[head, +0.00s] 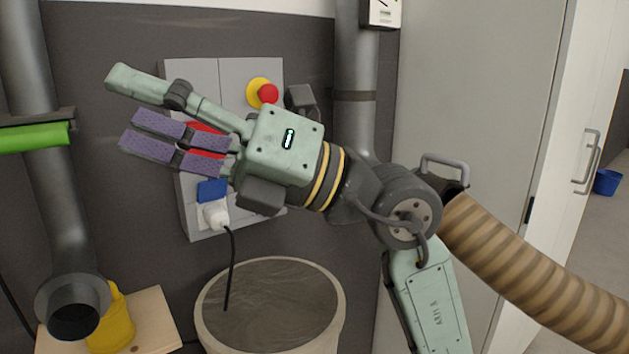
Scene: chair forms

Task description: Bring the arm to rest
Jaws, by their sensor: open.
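My gripper (141,112) is in the head view, left of the middle, in front of a grey wall panel. Its pale green and purple-padded fingers point to the left and stand apart. I see nothing between them. My arm is bent, coming up from the bottom right with its wrist near the picture's middle. The gripper covers part of the panel, including most of a red part on it. I cannot tell how far the fingers are from the panel.
The panel (205,75) carries a red emergency button (268,93) and a white plug (215,213) with a black cable. A round bin (270,305) stands below. A grey pipe (50,190) is at left, a yellow container (112,325) by it. A ribbed hose (545,265) is at right.

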